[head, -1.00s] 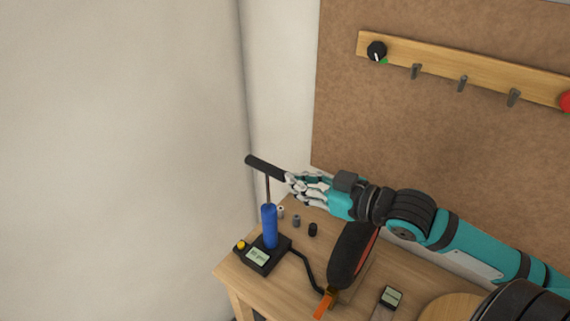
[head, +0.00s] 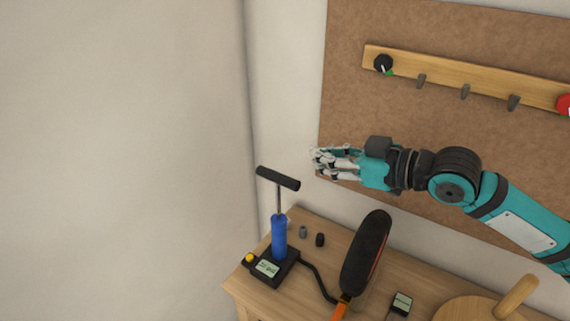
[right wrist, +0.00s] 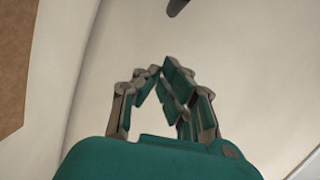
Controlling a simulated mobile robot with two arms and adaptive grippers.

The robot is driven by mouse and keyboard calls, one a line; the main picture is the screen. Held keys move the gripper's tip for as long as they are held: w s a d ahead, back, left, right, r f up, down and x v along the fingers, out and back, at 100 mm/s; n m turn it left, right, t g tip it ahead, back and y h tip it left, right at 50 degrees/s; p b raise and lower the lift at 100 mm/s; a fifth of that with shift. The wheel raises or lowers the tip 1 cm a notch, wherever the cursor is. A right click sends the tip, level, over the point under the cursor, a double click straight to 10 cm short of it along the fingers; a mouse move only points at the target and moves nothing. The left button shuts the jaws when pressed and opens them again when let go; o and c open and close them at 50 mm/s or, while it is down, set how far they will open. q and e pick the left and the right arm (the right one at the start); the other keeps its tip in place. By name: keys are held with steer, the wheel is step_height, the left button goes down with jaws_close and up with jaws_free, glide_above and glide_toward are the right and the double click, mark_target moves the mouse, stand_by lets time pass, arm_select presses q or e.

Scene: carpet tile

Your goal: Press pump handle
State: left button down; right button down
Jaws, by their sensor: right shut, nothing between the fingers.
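The pump stands upright on the wooden table in the head view, with a blue cylinder (head: 279,238), a black base with a small display (head: 267,268) and a yellow button. Its black T-shaped handle (head: 278,178) is up, with a length of thin rod showing above the cylinder. My right gripper (head: 316,160) is shut and empty, up and to the right of the handle and apart from it. In the right wrist view its fingers (right wrist: 160,75) meet at the tips, and a dark piece (right wrist: 177,6), probably the handle's end, shows at the top edge. My left gripper is out of view.
A black hose runs from the pump toward an orange piece by a large dark oblong object (head: 366,252). Small dark caps (head: 320,240) stand behind the pump. A small display device (head: 401,303) and a round wooden piece (head: 470,310) lie to the right. A hook rail (head: 440,75) is on the board behind.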

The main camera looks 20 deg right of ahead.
steer(key=p, duration=0.5)
glide_above(279, 208)
steer(key=s, duration=0.1)
steer(key=shift+s+d+f, duration=0.1)
steer(key=shift+d+f, duration=0.05)
steer(key=shift+f, duration=0.75)
steer(key=f, duration=0.1)
steer(key=f+p, duration=0.1)
steer(key=f, duration=0.1)
steer(key=shift+w+d, duration=0.1)
steer(key=shift+w, duration=0.1)
steer(key=shift+d+f, duration=0.25)
steer(key=shift+f, duration=0.5)
steer(key=shift+a+f, duration=0.1)
step_height(279, 208, down, 13)
steer(key=b, duration=0.9)
steer(key=shift+s, duration=0.15)
